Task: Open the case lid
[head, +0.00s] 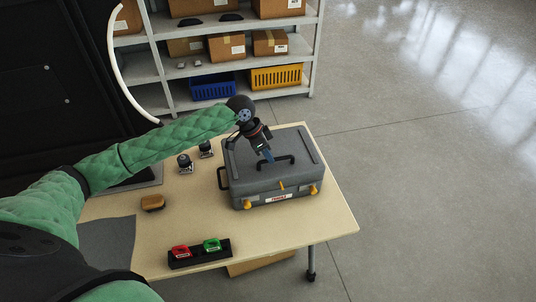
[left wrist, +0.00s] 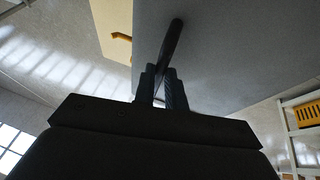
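The grey case (head: 240,180) stands on the table with its lid (head: 300,145) down. A black handle (head: 284,160) sits on top of the lid, and yellow latches (head: 247,204) are on its front side. My left gripper (head: 268,156) points down at the handle's left part. In the left wrist view, the handle (left wrist: 173,42) runs between the two close-set fingertips of my left gripper (left wrist: 161,72), which look closed on it. The grey case surface (left wrist: 225,50) fills the view behind. My right gripper is not in view.
The wooden table (head: 335,215) holds a black holder with red (head: 180,251) and green (head: 212,245) items, a brown block (head: 152,202) and two small dark-and-silver items (head: 185,163). A shelf (head: 310,60) with boxes stands behind. Floor to the right is clear.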

